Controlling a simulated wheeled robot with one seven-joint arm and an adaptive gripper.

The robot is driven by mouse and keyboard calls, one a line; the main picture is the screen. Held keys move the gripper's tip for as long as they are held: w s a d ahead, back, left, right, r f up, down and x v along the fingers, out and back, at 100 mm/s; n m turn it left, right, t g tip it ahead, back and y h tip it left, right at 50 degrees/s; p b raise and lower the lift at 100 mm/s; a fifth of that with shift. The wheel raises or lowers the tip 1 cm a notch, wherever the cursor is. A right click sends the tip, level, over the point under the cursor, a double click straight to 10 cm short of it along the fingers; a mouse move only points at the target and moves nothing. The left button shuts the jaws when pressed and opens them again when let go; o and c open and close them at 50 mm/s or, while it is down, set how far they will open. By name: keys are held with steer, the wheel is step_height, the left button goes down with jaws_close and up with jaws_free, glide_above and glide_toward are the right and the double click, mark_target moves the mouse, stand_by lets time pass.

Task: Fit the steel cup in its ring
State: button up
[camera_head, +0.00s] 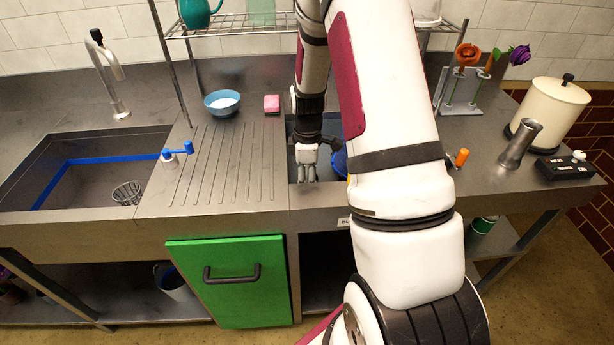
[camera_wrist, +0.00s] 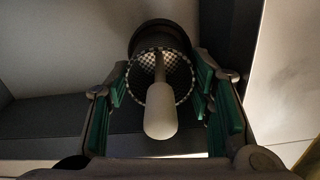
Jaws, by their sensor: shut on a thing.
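A tapered steel cup (camera_head: 520,143) stands on the right side of the counter and looks leaning in the head view. I cannot make out its ring. My gripper (camera_head: 306,172) is far to the cup's left, low at a dark recess in the counter. In the wrist view its green-padded fingers (camera_wrist: 165,105) are around a pale-handled thing (camera_wrist: 160,112), handle end toward the camera. A round checkered rim and a dark round body (camera_wrist: 160,38) lie behind the handle. Where the fingers touch is dark and unclear.
A black box (camera_head: 565,168) and a cream canister (camera_head: 550,108) are close to the cup. A flower rack (camera_head: 462,95) is behind it; an orange-topped peg (camera_head: 461,157) is to its left. A sink (camera_head: 90,165) and a blue bowl (camera_head: 222,102) are left of my arm.

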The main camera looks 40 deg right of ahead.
steer(key=shift+f+b, duration=0.3)
steer(key=shift+f, duration=0.55)
stand_by(0.3)
steer(key=o, duration=1.2)
steer(key=shift+o, duration=0.2)
steer(key=shift+s+a, duration=0.1)
